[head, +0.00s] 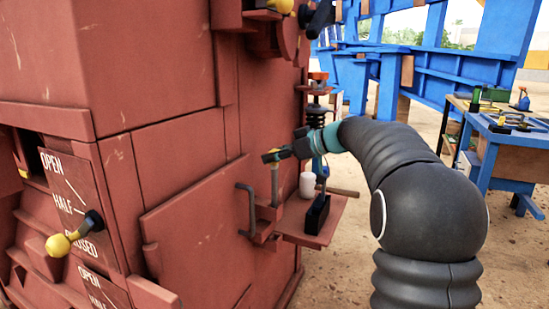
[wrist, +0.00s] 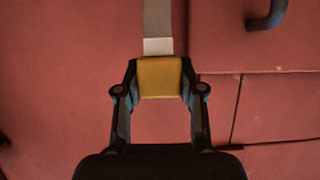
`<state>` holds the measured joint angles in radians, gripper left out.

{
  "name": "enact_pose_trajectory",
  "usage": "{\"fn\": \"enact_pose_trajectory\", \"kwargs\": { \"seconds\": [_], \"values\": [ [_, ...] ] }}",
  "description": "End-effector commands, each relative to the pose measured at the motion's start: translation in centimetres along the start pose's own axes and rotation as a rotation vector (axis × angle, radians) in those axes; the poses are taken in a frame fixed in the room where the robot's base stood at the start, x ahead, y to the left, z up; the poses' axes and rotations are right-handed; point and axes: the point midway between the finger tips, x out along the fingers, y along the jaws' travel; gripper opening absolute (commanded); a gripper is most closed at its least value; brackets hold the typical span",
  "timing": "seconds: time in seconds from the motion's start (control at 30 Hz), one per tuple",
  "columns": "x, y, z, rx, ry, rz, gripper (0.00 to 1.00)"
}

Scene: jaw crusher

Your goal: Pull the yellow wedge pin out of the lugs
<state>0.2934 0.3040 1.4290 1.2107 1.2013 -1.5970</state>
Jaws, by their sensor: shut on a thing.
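The wedge pin has a yellow head (wrist: 159,77) and a flat grey metal shank (wrist: 157,22) in the wrist view. My gripper (wrist: 158,80) is shut on the yellow head, one finger on each side. In the head view my gripper (head: 272,156) is beside the red machine wall, with the pin's shank (head: 275,186) hanging upright below it. The red lugs (head: 265,228) are under the shank, beside a red door panel (head: 200,225). The shank's lower end is close to the lugs; I cannot tell whether it is inside them.
A grey handle (head: 247,212) stands out left of the lugs. A red shelf (head: 325,230) on the right carries a white cup (head: 307,185) and a black holder (head: 317,214). A yellow-knobbed lever (head: 72,236) projects at the lower left. Open sandy floor lies right.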

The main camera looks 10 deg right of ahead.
Motion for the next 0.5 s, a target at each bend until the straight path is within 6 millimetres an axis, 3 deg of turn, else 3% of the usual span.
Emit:
{"fn": "enact_pose_trajectory", "kwargs": {
  "seconds": [0.5],
  "values": [
    [-0.8, 0.0, -1.8, -0.002, 0.001, 0.001, 0.0]
  ]
}}
